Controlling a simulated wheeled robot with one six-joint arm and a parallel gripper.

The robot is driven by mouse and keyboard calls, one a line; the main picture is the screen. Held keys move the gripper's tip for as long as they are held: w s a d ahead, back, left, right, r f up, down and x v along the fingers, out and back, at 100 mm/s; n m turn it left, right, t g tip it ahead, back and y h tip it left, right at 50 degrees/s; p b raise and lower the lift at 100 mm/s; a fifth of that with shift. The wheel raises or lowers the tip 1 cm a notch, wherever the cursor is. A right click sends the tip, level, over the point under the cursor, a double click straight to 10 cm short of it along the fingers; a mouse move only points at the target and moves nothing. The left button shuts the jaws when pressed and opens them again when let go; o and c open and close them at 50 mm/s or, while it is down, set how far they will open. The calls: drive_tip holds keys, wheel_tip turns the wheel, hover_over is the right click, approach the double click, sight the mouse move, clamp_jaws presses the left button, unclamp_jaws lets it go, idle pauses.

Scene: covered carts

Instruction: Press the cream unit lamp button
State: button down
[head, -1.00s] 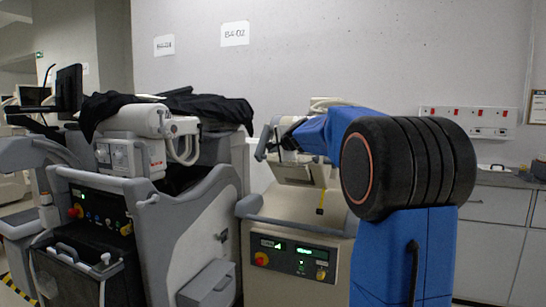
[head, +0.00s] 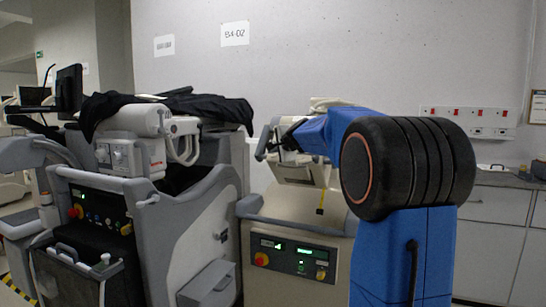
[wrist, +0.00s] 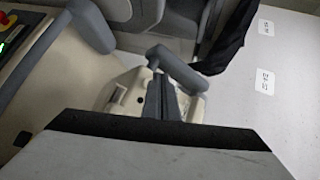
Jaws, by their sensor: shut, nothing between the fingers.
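The cream unit (head: 285,291) stands in the middle of the head view, right of the grey cart. Its lower front carries a dark control panel (head: 294,257) with a red knob on a yellow base, a green display and small buttons. I cannot tell which is the lamp button. My gripper (head: 283,142) is at the cream unit's upper head, well above the panel, partly hidden by my blue arm. In the wrist view my shut, empty gripper (wrist: 162,98) points at a cream housing (wrist: 122,94) with a grey handle (wrist: 180,70); contact cannot be told.
A grey cart (head: 185,215) under black cloth (head: 210,107) stands close on the left. A counter with drawers (head: 492,235) is at the right. A wall rail with red sockets (head: 468,121) hangs behind my arm.

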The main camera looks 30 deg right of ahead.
drive_tip(key=shift+w+d+f, duration=0.35)
drive_tip(key=shift+d+f, duration=0.1)
drive_tip(key=shift+f, duration=0.1)
idle(1.0)
drive_tip(key=shift+s+a+r, duration=0.1)
drive_tip(key=shift+r, duration=0.05)
drive_tip(key=shift+s+a+r, duration=0.3)
drive_tip(key=shift+a+r, duration=0.1)
drive_tip(key=shift+r, duration=0.05)
idle(0.4)
drive_tip(key=s+a+r, duration=0.2)
drive_tip(key=a+r, duration=0.1)
drive_tip(key=shift+s+r, duration=0.1)
drive_tip(key=shift+r, duration=0.15)
idle(0.3)
drive_tip(key=shift+d, duration=0.1)
idle(0.6)
